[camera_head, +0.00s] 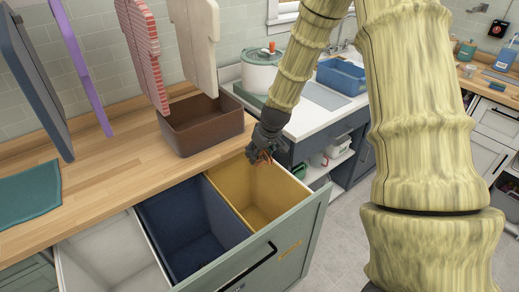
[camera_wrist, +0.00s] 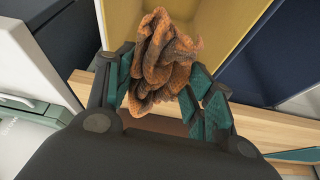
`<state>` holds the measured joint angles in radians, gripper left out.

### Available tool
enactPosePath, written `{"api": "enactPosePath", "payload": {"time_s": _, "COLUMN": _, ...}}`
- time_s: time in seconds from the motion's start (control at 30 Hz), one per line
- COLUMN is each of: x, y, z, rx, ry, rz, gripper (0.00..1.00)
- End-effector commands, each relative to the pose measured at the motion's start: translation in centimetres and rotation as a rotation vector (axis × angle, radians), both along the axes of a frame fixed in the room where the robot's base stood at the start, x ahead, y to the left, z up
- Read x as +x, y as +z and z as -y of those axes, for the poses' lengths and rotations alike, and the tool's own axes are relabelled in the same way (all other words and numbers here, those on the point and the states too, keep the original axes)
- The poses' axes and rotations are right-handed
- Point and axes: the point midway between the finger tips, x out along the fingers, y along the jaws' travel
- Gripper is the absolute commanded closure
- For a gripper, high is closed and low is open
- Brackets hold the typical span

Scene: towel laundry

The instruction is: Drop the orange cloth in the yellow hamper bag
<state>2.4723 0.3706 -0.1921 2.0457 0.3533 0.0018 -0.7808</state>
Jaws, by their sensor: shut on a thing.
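My gripper (camera_head: 262,156) is shut on the crumpled orange cloth (camera_wrist: 160,62), which hangs between the two fingers in the wrist view. In the head view only a small bit of the cloth (camera_head: 264,157) shows at the fingertips. The yellow hamper bag (camera_head: 262,190) is the right compartment of the pulled-out drawer. My gripper is over the back part of its opening. In the wrist view the yellow bag (camera_wrist: 225,22) lies behind the cloth. The visible inside of the bag looks empty.
A navy bag (camera_head: 185,235) and a white bag (camera_head: 110,262) sit left of the yellow one in the drawer. A brown box (camera_head: 203,125) stands on the wooden counter behind. A teal cloth (camera_head: 30,192) lies at left. Several towels hang above the counter.

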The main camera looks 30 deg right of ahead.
Motion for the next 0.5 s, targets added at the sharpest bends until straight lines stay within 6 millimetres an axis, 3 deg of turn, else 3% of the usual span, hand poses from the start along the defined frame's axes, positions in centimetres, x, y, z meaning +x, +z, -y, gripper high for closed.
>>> {"api": "enactPosePath", "payload": {"time_s": 0.27, "x": -0.1, "y": -1.4, "z": 0.2, "rx": -0.001, "ry": -0.003, "rz": -0.001, "gripper": 0.7}}
{"api": "enactPosePath", "payload": {"time_s": 0.5, "x": -0.1, "y": -3.8, "z": 0.2, "rx": -0.001, "ry": -0.003, "rz": -0.001, "gripper": 0.7}}
